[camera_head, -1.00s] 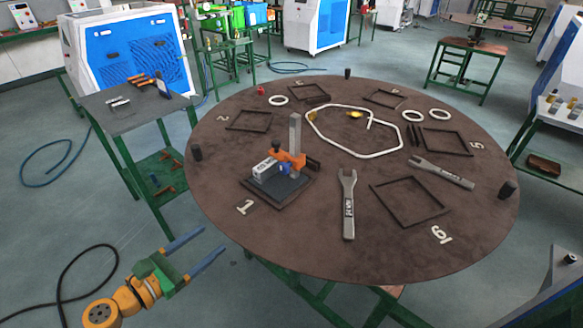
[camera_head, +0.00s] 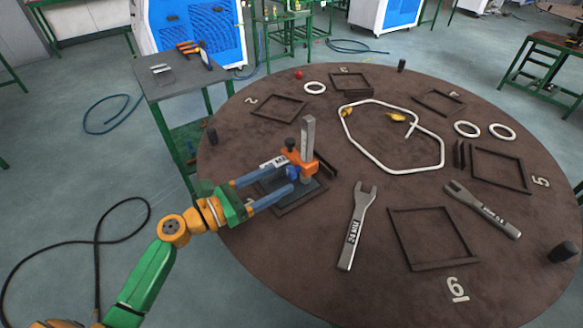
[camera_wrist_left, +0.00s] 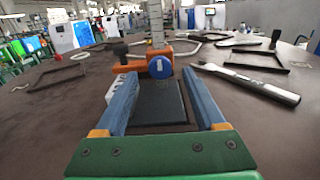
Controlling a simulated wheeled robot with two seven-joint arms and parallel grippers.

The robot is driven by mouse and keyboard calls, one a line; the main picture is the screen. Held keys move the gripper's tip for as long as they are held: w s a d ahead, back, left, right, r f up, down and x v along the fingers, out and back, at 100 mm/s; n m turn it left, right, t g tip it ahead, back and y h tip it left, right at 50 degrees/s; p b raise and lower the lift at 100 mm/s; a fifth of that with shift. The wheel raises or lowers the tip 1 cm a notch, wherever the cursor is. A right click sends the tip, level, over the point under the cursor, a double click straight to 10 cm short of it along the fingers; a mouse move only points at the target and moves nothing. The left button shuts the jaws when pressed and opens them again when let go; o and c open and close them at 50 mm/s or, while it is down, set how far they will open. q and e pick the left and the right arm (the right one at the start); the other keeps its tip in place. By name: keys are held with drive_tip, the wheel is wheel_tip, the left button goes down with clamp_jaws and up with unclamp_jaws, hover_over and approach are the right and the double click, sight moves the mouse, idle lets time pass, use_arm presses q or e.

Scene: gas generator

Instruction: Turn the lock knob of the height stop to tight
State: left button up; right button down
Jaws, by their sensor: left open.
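The height stop is an orange carriage (camera_head: 301,160) on an upright grey column (camera_head: 308,140), standing on a dark base plate (camera_head: 291,200) at the table's left side. Its blue lock knob (camera_head: 292,172) faces my left gripper; the knob also shows in the wrist view (camera_wrist_left: 160,67), with a pale mark on its face. My left gripper (camera_head: 282,185) is open, its two blue fingers reaching over the base plate toward the knob. In the wrist view the fingers (camera_wrist_left: 158,85) lie to either side of the knob's line, with the knob just beyond their tips. My right gripper is not in view.
The round brown table (camera_head: 330,235) holds a wrench (camera_head: 357,225), a second wrench (camera_head: 482,209), a white tube loop (camera_head: 440,150) and several dark square frames. A black lever knob (camera_wrist_left: 120,49) stands left of the carriage. A side table (camera_head: 172,88) stands at the back left.

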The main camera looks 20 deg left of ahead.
sight(288, 175)
use_arm(q)
drive_tip(key=shift+r+x, duration=0.2)
drive_tip(key=shift+x, duration=0.85)
drive_tip(key=shift+w+d+f, duration=0.1)
drive_tip(key=shift+w+d, duration=0.1)
drive_tip(key=shift+w, duration=0.05)
drive_tip(key=shift+w+d+f, duration=0.15)
drive_tip(key=shift+w+d, duration=0.05)
drive_tip(key=shift+s+a, duration=0.1)
drive_tip(key=shift+s, duration=0.05)
clamp_jaws()
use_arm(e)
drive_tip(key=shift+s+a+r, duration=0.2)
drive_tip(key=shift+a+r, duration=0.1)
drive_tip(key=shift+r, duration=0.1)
